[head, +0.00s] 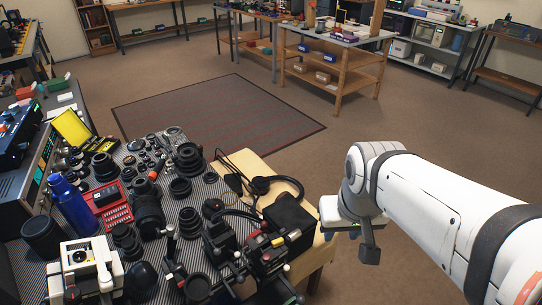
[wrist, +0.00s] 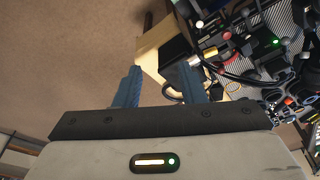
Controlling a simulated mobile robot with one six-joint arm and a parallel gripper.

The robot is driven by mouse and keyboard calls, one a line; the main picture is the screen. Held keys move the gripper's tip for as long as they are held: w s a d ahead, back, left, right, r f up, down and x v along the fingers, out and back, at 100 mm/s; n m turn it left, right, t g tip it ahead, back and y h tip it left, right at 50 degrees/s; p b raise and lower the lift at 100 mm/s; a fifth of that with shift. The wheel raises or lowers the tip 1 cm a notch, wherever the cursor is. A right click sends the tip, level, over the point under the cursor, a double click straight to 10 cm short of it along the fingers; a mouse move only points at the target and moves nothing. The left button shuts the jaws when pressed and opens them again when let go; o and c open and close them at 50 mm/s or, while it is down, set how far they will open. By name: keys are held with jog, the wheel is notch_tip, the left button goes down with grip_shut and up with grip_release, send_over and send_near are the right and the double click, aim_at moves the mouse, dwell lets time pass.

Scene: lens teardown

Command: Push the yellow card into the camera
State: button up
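My gripper (wrist: 158,76) shows two blue fingers spread apart in the wrist view, with nothing visible between them. In the head view the dark end of my gripper (head: 370,246) hangs to the right of the wooden table edge. A black camera-like device (head: 266,250) with red and yellow details stands at the table's front right. A small yellow piece (head: 263,240) shows on it; I cannot tell whether it is the card. The wrist view shows a similar yellowish piece (wrist: 195,60) beside a black box.
The black box (head: 287,215) sits near the wooden table's (head: 248,163) right edge. A black cable and headphones (head: 277,184) lie behind it. Lenses (head: 149,209), a blue bottle (head: 70,200) and an open yellow case (head: 72,127) crowd the left. Open floor lies to the right.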

jog(key=w+a+n+g+p, duration=0.1)
jog(key=w+a+n+p, duration=0.1)
jog(key=w+a+p, duration=0.45)
jog(key=n+g+p, duration=0.2)
jog(key=n+p, duration=0.1)
jog(key=p, duration=0.4)
send_over(276, 239)
notch_tip(276, 239, down, 8)
jog(key=shift+w+f, duration=0.2)
jog(key=shift+f, duration=0.6)
jog(key=shift+f+p, duration=0.65)
jog(key=shift+f, duration=3.1)
jog(key=c, duration=0.7)
jog(key=shift+c, duration=0.3)
jog(key=shift+r+p, duration=0.5)
jog(key=shift+r, duration=0.45)
jog(key=shift+r+p, duration=1.2)
jog(key=shift+r, duration=0.95)
